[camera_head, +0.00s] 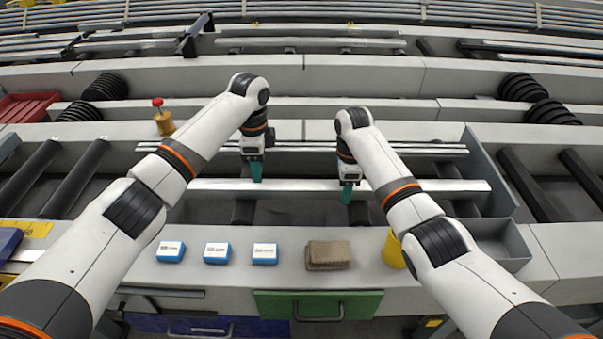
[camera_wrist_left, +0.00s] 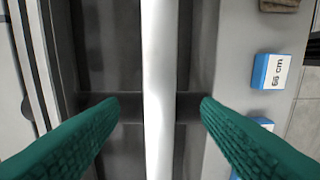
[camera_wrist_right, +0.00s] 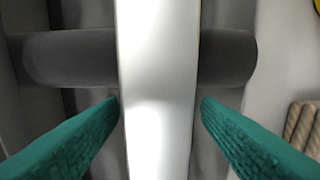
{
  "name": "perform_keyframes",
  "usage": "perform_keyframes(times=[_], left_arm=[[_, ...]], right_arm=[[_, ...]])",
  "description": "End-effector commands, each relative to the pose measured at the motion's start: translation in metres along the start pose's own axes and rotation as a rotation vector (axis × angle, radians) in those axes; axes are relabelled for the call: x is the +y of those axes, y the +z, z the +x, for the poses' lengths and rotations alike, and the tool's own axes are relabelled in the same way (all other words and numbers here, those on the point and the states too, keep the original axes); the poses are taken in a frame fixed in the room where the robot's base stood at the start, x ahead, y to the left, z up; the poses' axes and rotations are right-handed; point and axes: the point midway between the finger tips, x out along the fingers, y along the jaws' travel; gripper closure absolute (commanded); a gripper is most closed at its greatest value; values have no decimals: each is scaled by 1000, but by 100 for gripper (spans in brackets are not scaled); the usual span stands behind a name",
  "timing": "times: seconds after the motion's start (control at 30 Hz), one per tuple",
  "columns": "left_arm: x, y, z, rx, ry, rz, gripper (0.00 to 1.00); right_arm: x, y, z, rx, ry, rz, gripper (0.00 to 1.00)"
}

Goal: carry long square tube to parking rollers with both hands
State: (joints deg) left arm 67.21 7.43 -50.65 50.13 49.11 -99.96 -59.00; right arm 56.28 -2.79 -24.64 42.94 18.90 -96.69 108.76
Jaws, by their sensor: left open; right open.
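The long square tube (camera_head: 305,185) is a pale, straight bar lying left to right across dark rollers in the trough. My left gripper (camera_head: 256,172) is over its left half. The left wrist view shows the open green fingers (camera_wrist_left: 160,105) on either side of the tube (camera_wrist_left: 158,60), apart from it. My right gripper (camera_head: 347,190) is right of the tube's middle. In the right wrist view its open fingers (camera_wrist_right: 160,108) straddle the tube (camera_wrist_right: 158,50) with gaps. A dark roller (camera_wrist_right: 70,58) passes beneath the tube there. I cannot tell which rollers are the parking rollers.
Thinner bars (camera_head: 300,149) lie just behind the tube. Blue-and-white boxes (camera_head: 217,253), a brown block (camera_head: 328,254) and a yellow cup (camera_head: 393,250) stand on the front ledge. A grey bin (camera_head: 500,240) is at the right. A red-topped yellow object (camera_head: 163,120) stands behind my left arm.

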Motion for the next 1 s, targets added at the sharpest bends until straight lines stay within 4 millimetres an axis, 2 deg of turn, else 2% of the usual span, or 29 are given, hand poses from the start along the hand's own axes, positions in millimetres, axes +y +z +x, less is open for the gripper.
perform_keyframes(times=[0.1, 0.2, 0.43, 0.57, 0.8, 1.0], left_arm=[[0, 0, -23, -1, 3, 0, 42], [0, 0, -35, -1, 2, 1, 42], [0, 0, -46, -1, 0, 1, 42], [0, 0, -46, 0, 0, 1, 42], [0, 0, -45, 0, 0, 1, 42], [0, 0, -45, 0, 0, 1, 42]], right_arm=[[0, 0, 0, 0, 0, 0, 42], [0, 0, 0, 0, 0, 0, 42], [1, 0, -9, 1, 1, 0, 42], [1, 0, -32, 1, 4, 0, 42], [1, 0, -84, 1, 4, 0, 42], [1, 0, -112, 0, 1, 0, 42]])
